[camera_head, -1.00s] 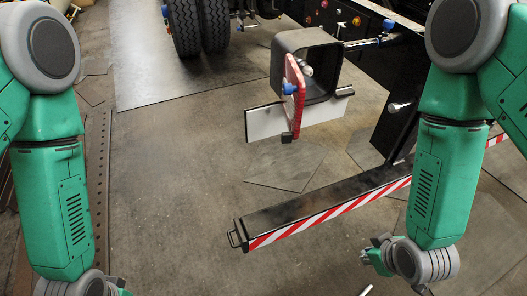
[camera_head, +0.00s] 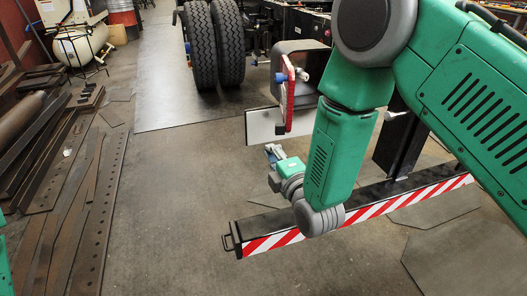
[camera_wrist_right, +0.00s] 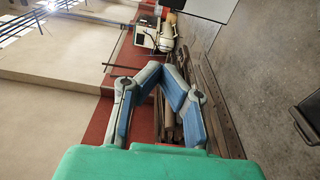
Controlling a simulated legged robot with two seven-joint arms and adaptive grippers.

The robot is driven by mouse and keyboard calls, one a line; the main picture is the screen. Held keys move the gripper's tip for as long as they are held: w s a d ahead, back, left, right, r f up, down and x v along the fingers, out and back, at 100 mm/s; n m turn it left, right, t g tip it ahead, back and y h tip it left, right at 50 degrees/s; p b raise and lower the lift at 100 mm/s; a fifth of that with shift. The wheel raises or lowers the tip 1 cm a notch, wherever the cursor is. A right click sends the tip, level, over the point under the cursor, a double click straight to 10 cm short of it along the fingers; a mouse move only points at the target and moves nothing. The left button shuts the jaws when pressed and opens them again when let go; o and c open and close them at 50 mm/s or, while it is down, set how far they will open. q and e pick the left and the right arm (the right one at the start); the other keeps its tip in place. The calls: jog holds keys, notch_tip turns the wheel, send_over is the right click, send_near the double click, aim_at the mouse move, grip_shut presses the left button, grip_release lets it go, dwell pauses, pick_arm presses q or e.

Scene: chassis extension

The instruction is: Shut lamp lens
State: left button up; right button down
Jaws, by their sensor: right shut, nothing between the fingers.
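The red lamp lens (camera_head: 290,98) stands swung out, edge-on, at the left side of the black lamp housing (camera_head: 300,46). It is open, and a blue knob (camera_head: 280,78) shows on it. My right arm hides the right part of the housing. My right gripper (camera_head: 271,151) is shut and empty, below and a little left of the lens, apart from it in the picture. The right wrist view shows its fingertips (camera_wrist_right: 164,73) together with nothing between them; the lens does not show there. My left gripper is out of view.
A white plate (camera_head: 264,126) hangs below the lamp. A bumper beam with red and white stripes (camera_head: 390,207) runs below my right arm, with a small handle (camera_head: 227,242) at its left end. Truck tires (camera_head: 215,45) stand behind. Steel bars (camera_head: 60,170) lie left; the middle floor is clear.

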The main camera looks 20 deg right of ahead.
jog(key=w+d+b, duration=0.2)
jog(key=w+d, duration=0.1)
jog(key=w, duration=0.5)
jog(key=shift+w+b, duration=0.2)
jog(key=shift+b, duration=0.2)
jog(key=shift+a, duration=0.2)
